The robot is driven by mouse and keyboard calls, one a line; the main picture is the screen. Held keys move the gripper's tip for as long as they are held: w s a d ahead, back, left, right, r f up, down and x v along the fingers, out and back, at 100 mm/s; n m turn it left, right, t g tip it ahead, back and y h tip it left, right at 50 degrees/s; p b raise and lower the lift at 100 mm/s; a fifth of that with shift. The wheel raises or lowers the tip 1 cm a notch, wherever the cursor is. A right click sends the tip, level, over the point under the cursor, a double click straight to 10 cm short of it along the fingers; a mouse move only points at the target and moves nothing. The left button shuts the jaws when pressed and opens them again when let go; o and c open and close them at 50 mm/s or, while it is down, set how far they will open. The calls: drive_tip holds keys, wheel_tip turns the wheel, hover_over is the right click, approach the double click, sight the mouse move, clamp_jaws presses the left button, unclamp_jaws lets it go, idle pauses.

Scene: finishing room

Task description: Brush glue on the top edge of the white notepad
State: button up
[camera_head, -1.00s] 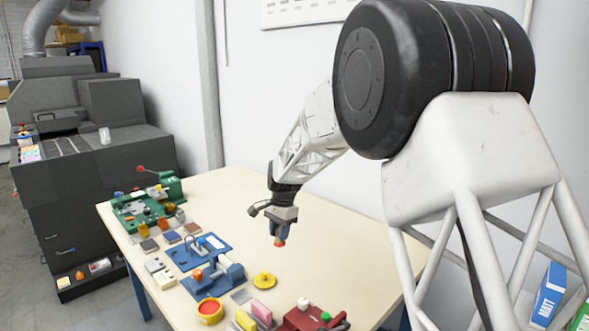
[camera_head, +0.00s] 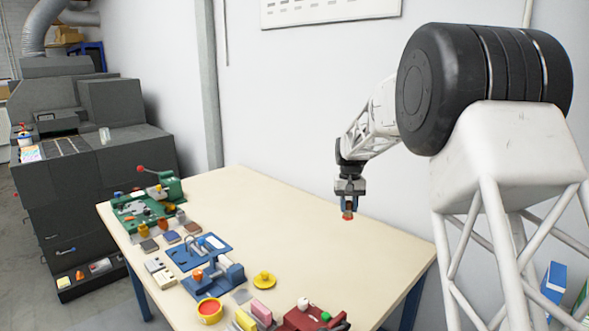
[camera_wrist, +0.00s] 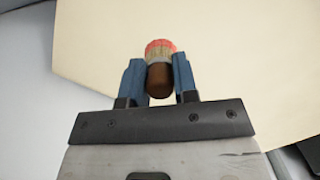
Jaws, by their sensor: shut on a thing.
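My gripper (camera_head: 349,204) is above the bare right part of the table, near its far edge. In the wrist view, my gripper (camera_wrist: 159,78) has its blue fingers closed on a brush (camera_wrist: 160,50) with a brown rounded handle and red-tipped bristles. The bristles point away from the gripper, and in the head view the red tip (camera_head: 348,217) is lowest. A small white pad (camera_head: 215,241) lies on a blue board (camera_head: 184,256) at the left of the table; I cannot tell whether it is the white notepad. A yellow-rimmed pot with red contents (camera_head: 209,311) stands at the front.
A green fixture (camera_head: 138,213), a blue press (camera_head: 212,281), several small pads and blocks, a yellow disc (camera_head: 264,280) and a red fixture (camera_head: 312,320) occupy the left and front. The middle and right of the table (camera_head: 290,225) are clear. A wall stands behind.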

drive_tip(key=shift+d, duration=0.25)
drive_tip(key=shift+w+a, duration=0.1)
drive_tip(key=s+a+f, duration=0.1)
drive_tip(key=a+f, duration=0.1)
drive_tip(key=a, duration=2)
drive_tip(key=s+a+f, duration=0.1)
drive_tip(key=a+f, duration=0.2)
drive_tip(key=a, duration=1.9)
drive_tip(key=shift+f, duration=0.15)
